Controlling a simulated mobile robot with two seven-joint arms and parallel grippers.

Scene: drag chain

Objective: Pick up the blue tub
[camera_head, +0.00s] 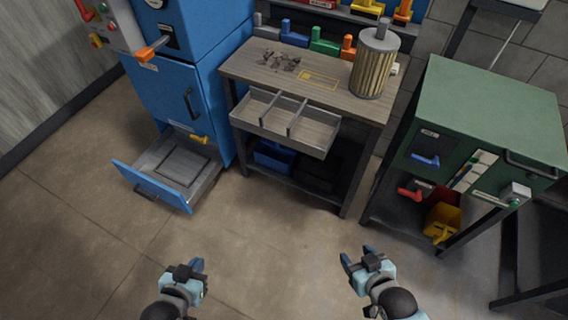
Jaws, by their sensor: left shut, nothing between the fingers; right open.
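The blue tub (273,155) sits in shadow on the lower shelf of the wooden workbench, under its pulled-out drawer. The drawer hides part of its top. My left gripper (197,266) is at the bottom of the view, over the floor, shut and empty. My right gripper (356,257) is at the bottom right of centre, over the floor, open and empty. Both grippers are well apart from the tub.
The workbench drawer (262,130) juts out above the tub. A blue cabinet (167,102) has its bottom drawer (148,189) pulled out at left. A green cabinet (483,110) stands at right, with a yellow bin (441,219) below. The floor between is clear.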

